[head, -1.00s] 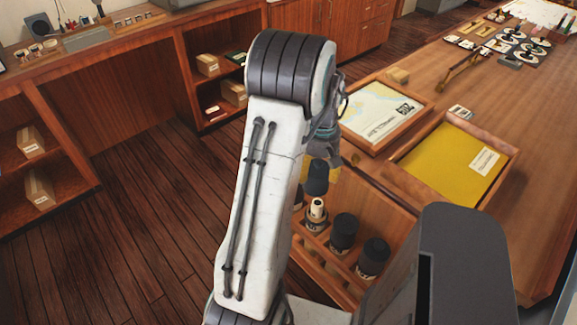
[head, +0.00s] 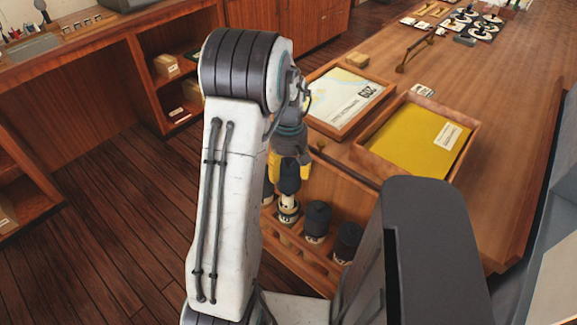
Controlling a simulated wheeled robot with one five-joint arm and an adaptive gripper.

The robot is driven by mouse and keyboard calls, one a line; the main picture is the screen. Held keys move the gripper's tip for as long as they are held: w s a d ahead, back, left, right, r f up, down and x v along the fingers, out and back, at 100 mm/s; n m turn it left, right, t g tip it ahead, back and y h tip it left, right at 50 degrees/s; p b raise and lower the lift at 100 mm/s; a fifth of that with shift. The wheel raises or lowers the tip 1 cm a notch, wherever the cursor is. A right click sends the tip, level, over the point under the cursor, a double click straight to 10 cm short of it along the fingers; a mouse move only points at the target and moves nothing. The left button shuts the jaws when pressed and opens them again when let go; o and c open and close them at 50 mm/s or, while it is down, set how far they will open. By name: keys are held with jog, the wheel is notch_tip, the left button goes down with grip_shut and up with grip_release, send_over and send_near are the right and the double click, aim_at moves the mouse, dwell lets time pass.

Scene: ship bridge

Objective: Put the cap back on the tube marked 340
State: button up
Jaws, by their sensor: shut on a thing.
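My gripper (head: 290,168) has yellow fingers and is shut on a black cap (head: 289,184), which hangs upright, mouth down. Directly below the cap in the picture is an open tube (head: 288,210) with a pale neck, standing in the wooden rack (head: 318,271). The cap's lower edge is close to the tube's neck; I cannot tell whether they touch. The tube's marking is too small to read. My arm hides part of the rack's left side.
Capped tubes (head: 316,221) (head: 347,242) stand right of the open one; another (head: 268,190) is partly hidden behind my arm. Wooden trays with a chart (head: 345,98) and a yellow sheet (head: 420,138) lie on the table (head: 495,190) behind the rack.

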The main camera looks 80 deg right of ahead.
jog(key=shift+f+b, duration=0.7)
jog(key=shift+f, duration=0.75)
jog(key=shift+f+b, duration=2.15)
jog(key=shift+f, duration=0.15)
dwell(2.7)
jog(key=o, duration=1.3)
jog(key=shift+o, duration=0.4)
jog(key=shift+r, duration=0.1)
